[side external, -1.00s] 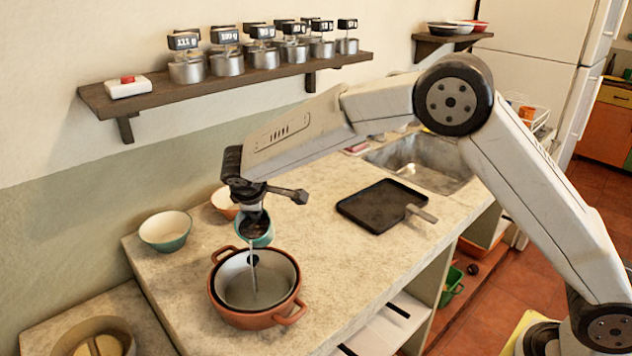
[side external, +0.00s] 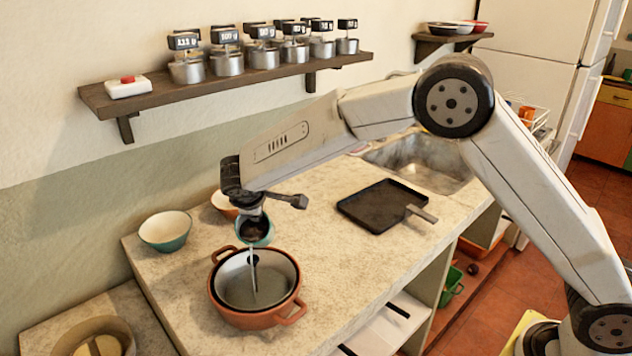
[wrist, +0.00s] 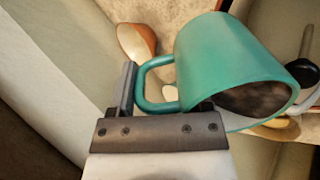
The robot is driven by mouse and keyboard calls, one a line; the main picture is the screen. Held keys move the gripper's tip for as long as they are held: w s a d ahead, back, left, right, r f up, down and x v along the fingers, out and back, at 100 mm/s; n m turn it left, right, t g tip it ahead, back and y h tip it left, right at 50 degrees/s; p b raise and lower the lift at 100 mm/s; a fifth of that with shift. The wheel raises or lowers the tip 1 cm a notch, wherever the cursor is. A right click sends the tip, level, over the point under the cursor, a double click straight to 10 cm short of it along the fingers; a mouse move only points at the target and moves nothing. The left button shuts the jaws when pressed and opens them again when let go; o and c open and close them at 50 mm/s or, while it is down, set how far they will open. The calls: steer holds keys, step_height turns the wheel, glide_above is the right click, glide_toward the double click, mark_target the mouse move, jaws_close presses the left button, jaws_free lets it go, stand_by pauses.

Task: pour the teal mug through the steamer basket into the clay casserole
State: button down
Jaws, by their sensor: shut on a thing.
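My gripper (wrist: 160,103) is shut on the handle of the teal mug (wrist: 225,55). The mug is tipped, with dark contents at its mouth; in the side view the teal mug (side external: 262,238) hangs above the clay casserole (side external: 240,319). The steamer basket (side external: 232,283), a pale grey bowl-like insert, sits inside the casserole. A black knob shows near its middle, beneath the mug. A thin pale vertical line runs from below the mug into the basket; I cannot tell whether it is a stream or a post. The casserole's floor is hidden.
A teal-and-white bowl (side external: 165,231) and an orange bowl (side external: 224,204) stand behind and left of the casserole. A black tray (side external: 372,206) lies to the right, before the sink (side external: 425,165). The wall shelf (side external: 240,86) carries metal pots with displays and a red-button box (side external: 128,87).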

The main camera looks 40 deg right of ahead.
steer(key=shift+t+h, duration=0.3)
stand_by(0.6)
steer(key=shift+s+a+r+t+h, duration=0.25)
steer(key=shift+a+r+t+h, duration=0.05)
steer(key=shift+r+t+h, duration=0.3)
stand_by(1.7)
steer(key=shift+s+a+r+t+h, duration=0.35)
steer(key=shift+r+t+h, duration=0.2)
steer(key=shift+t+h, duration=0.05)
steer(key=shift+s+a+r+t+h, duration=0.3)
steer(key=shift+r+t+h, duration=0.25)
steer(key=shift+t+h, duration=0.05)
stand_by(0.8)
steer(key=shift+s+a, duration=0.1)
steer(key=shift+s, duration=0.05)
steer(key=shift+s+a+r+t+h, duration=0.15)
steer(key=shift+r+t+h, duration=0.05)
steer(key=shift+t+h, duration=0.2)
steer(key=shift+s+a+r+t+h, duration=0.3)
steer(key=shift+t+h, duration=0.1)
steer(key=shift+s+a+r, duration=0.1)
steer(key=shift+s+a, duration=0.05)
steer(key=shift+s+a+r+t+h, duration=0.35)
steer(key=shift+s+a+t+h, duration=0.2)
steer(key=shift+t+h, duration=0.45)
stand_by(0.7)
